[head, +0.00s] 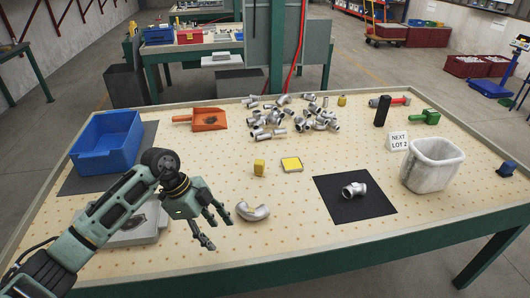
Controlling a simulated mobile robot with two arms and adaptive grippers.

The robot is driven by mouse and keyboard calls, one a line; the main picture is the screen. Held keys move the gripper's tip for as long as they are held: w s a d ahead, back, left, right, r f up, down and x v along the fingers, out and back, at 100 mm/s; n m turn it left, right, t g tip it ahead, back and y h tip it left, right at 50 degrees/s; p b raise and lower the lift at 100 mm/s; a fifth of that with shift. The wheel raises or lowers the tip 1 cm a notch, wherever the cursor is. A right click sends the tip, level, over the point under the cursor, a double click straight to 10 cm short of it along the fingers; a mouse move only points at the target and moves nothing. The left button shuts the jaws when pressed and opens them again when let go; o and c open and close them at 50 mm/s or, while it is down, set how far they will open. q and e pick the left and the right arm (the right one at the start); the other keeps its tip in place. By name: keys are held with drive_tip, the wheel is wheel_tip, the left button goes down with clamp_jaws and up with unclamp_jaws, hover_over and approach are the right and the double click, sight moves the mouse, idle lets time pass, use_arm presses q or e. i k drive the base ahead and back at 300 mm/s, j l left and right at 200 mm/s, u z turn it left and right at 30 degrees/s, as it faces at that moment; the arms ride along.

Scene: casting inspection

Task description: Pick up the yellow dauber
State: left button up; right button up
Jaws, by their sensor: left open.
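A small yellow block-like thing (259,166), which looks like the yellow dauber, stands on the pegboard-patterned table (235,185) near its middle. My left gripper (217,232) is open and empty over the front left of the table. It is nearer to me and to the left of the dauber, apart from it. A curved metal pipe elbow (253,211) lies just right of the gripper's fingers. My right gripper is not in view.
A blue bin (108,142) and an orange scoop (200,119) are at left. Several metal fittings (290,118) lie behind. A black mat (336,202) holds one fitting (354,189). A pale tub (432,164) stands right. A small yellow thing (342,100) is farther back.

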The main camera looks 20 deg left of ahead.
sight(259, 164)
drive_tip(key=i, duration=1.25)
